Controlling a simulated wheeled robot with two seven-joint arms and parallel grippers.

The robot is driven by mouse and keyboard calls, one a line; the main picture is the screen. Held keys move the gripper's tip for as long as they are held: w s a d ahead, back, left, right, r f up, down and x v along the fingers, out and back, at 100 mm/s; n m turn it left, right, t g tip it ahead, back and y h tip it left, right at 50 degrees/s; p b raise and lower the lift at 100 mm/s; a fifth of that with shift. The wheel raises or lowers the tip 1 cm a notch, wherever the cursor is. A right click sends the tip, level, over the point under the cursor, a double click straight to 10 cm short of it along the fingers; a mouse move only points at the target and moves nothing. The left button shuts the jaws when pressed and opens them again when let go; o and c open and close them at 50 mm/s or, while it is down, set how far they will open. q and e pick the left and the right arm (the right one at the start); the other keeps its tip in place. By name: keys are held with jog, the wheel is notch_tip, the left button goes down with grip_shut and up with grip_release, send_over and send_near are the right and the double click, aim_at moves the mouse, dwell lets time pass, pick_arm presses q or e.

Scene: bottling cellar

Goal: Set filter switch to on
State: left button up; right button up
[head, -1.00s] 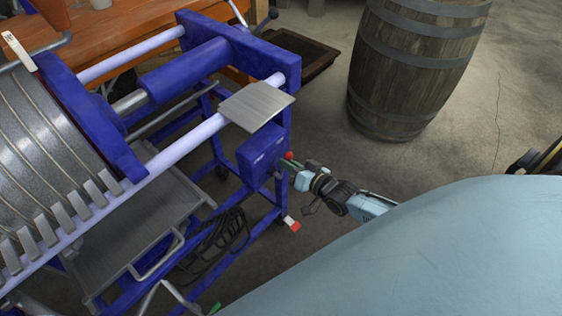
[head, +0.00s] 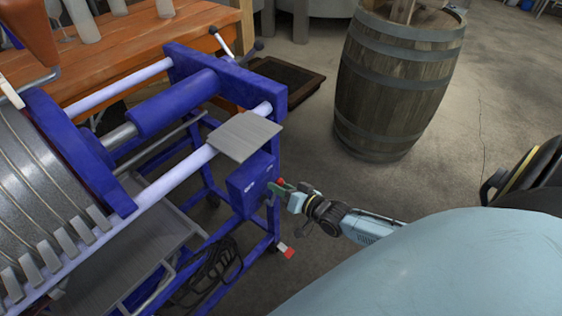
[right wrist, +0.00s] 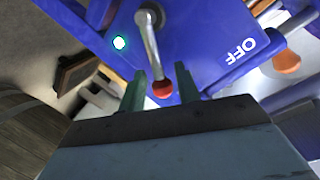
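The filter switch is a metal lever (right wrist: 151,45) with a red knob (right wrist: 162,90) on the side of a blue box (head: 250,184). In the right wrist view, the white word OFF (right wrist: 240,47) appears upside down, right of the lever. A small lamp (right wrist: 119,42) left of the lever glows whitish green. The lever points toward my right gripper (head: 278,189). Its green fingers (right wrist: 162,92) are apart, one on each side of the knob, with gaps showing. I cannot tell whether either touches it. My left gripper is not in view.
The blue-framed press (head: 185,100) fills the left, with a grey plate (head: 243,136) above the switch box. A wooden barrel (head: 397,85) stands behind on the right. A black cable (head: 215,270) hangs under the press.

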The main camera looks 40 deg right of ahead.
jog(key=shift+s+f, duration=0.15)
